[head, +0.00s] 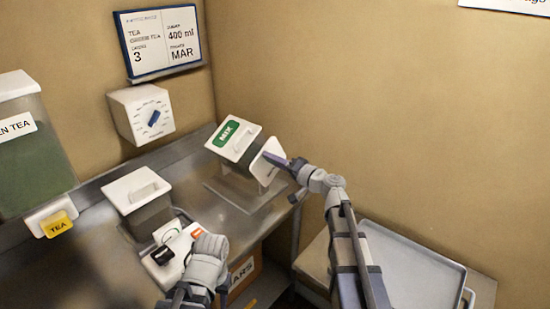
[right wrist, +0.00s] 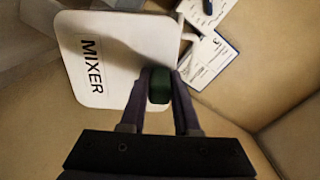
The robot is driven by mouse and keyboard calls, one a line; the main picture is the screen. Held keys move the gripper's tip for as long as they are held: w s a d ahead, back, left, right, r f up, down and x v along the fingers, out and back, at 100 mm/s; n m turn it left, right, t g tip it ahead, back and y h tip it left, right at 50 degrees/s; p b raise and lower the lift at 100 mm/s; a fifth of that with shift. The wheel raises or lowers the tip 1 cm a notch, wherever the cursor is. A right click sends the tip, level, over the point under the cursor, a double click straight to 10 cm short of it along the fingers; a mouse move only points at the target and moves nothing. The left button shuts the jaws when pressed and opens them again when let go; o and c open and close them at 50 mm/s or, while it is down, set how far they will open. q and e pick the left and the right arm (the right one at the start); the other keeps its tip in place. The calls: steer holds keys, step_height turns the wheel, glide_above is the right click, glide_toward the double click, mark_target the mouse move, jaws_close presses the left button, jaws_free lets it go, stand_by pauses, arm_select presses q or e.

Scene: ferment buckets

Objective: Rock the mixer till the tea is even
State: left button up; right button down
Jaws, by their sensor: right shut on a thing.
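The mixer (head: 240,148) is a see-through box with a white lid and a green MIX label. It sits tilted on a metal stand (head: 238,190) at the back of the counter. Its white side plate reads MIXER in the right wrist view (right wrist: 112,75). My right gripper (head: 272,160) is shut on the mixer's dark green grip (right wrist: 160,88) at that side. Tea inside looks dark greenish, but its evenness cannot be made out. My left arm's end (head: 207,262) is over the front of the counter; its fingers are hidden.
A green tea dispenser (head: 35,165) with a yellow TEA tab (head: 58,224) stands left. A lidded container (head: 140,190), a white button panel (head: 172,256) and a wall dial (head: 142,113) are nearby. A grey tray (head: 420,268) lies right.

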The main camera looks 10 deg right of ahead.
mark_target(260, 174)
steer(key=n, duration=0.2)
steer(key=s+a+f+n+b, duration=0.1)
steer(key=n, duration=0.1)
steer(key=shift+a+f, duration=0.1)
steer(key=shift+f, duration=0.2)
steer(key=n, duration=0.1)
steer(key=f+n+b, duration=0.1)
steer(key=n, duration=0.1)
steer(key=shift+s+a+f+b, duration=0.25)
steer(key=shift+s+a+b, duration=0.05)
steer(key=shift+b, duration=0.05)
steer(key=n, duration=0.2)
steer(key=f+n+b, duration=0.1)
steer(key=n, duration=0.1)
steer(key=shift+a+f+b, duration=0.1)
steer(key=shift+f+b, duration=0.2)
steer(key=shift+f+n+b, duration=0.4)
steer(key=shift+n, duration=0.55)
steer(key=shift+f+n+b, duration=0.35)
steer(key=shift+n+b, duration=0.05)
steer(key=shift+n, duration=0.55)
steer(key=c, duration=0.6)
jaws_free()
steer(key=shift+c, duration=0.2)
steer(key=v, duration=0.8)
steer(key=shift+w, duration=0.15)
